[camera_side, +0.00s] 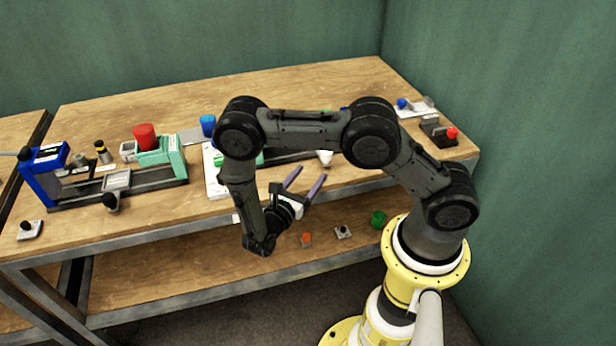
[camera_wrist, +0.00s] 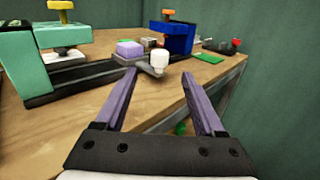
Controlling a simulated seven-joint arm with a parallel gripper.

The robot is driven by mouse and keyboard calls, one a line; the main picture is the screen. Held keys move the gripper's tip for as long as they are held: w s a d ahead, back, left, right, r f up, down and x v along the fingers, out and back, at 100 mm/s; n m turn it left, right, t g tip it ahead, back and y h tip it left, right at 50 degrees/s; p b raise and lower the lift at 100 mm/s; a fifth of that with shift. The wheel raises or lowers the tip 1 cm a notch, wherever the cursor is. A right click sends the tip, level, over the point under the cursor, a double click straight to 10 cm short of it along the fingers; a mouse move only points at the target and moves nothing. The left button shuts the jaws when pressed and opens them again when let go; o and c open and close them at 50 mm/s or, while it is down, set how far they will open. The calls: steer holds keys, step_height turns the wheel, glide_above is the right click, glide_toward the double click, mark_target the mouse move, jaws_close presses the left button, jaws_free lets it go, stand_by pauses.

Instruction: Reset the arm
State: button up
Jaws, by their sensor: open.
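My gripper (camera_side: 305,183) is open and empty in the side view, held near the front edge of the wooden table (camera_side: 230,105). Its two purple fingers point up and toward the table. In the wrist view my gripper (camera_wrist: 160,85) shows its fingers spread apart, with the table edge and a white-knobbed part (camera_wrist: 159,60) visible beyond them. My arm is bent in an arch over the table and hides part of the tabletop in the side view.
A second press with a blue end block (camera_wrist: 178,37) stands beyond my fingers. A red-knobbed device (camera_side: 451,133) sits at the right. The lower shelf (camera_side: 190,275) holds small parts.

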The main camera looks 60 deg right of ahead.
steer(key=shift+w+d+r, duration=0.15)
steer(key=shift+d+r, duration=0.05)
steer(key=shift+r, duration=0.1)
step_height(320, 180, up, 11)
steer(key=w+d+m+g+y, duration=0.1)
steer(key=w+m+g+y, duration=0.1)
steer(key=m, duration=0.4)
steer(key=s+d+r+m+g+y, duration=0.1)
steer(key=s+r+m+y, duration=0.4)
steer(key=s+r, duration=0.3)
steer(key=s+a+r+m+t+y, duration=0.3)
steer(key=s+r+m+y, duration=0.25)
steer(key=s, duration=0.25)
steer(key=s+a+m+t+y, duration=0.1)
steer(key=a+t+y, duration=0.4)
steer(key=a, duration=0.4)
steer(key=shift+s+a+r+t, duration=0.25)
steer(key=shift+a+r+t, duration=0.05)
